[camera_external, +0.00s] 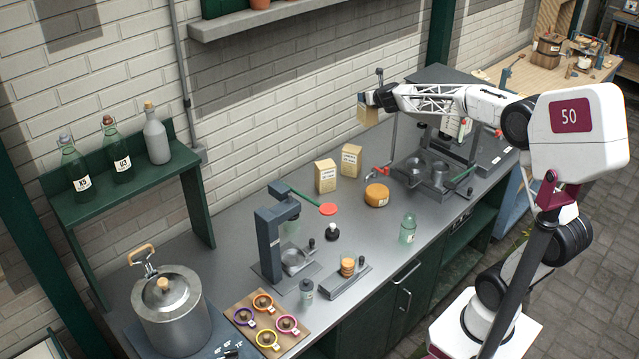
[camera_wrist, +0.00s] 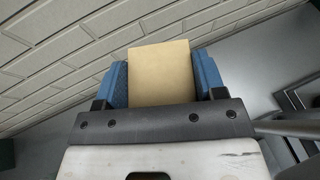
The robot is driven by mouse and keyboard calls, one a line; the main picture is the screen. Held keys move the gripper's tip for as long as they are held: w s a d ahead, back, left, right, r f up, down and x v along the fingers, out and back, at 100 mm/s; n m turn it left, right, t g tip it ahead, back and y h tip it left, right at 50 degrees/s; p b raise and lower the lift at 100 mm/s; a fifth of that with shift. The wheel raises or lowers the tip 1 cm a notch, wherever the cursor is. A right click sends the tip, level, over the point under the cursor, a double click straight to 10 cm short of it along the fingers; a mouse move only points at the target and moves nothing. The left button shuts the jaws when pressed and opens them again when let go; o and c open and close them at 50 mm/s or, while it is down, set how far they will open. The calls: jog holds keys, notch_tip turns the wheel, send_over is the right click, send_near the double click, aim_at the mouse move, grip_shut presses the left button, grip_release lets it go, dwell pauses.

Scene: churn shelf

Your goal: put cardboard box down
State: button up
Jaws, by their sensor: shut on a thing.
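The cardboard box (camera_wrist: 162,72) is a plain tan carton. In the wrist view it sits between the two blue finger pads of my gripper (camera_wrist: 162,84), which is shut on it. In the external view the box (camera_external: 368,112) hangs at the end of my arm, near the brick wall and above the grey counter (camera_external: 240,240). My gripper (camera_external: 369,98) is partly hidden there by its small size. The box looks clear of the counter.
Two similar tan cartons, one (camera_external: 325,176) and another (camera_external: 350,160), stand on the counter below. An orange cheese wheel (camera_external: 376,195) and a green glass jar (camera_external: 407,228) are nearby. A grey machine (camera_external: 440,165) stands to the right. Bare counter lies around the cartons.

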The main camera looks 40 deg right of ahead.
jog(key=d+r+m+g+h, duration=0.3)
jog(key=d+r+m+h, duration=0.2)
jog(key=d, duration=0.2)
jog(key=shift+w+d+r, duration=0.15)
jog(key=shift+d+r, duration=0.1)
jog(key=shift+d, duration=0.15)
jog(key=shift+f, duration=0.15)
dwell(0.3)
notch_tip(320, 180, down, 24)
jog(key=shift+r, duration=0.2)
dwell(0.5)
jog(key=shift+f, duration=2.2)
jog(key=o, duration=1.3)
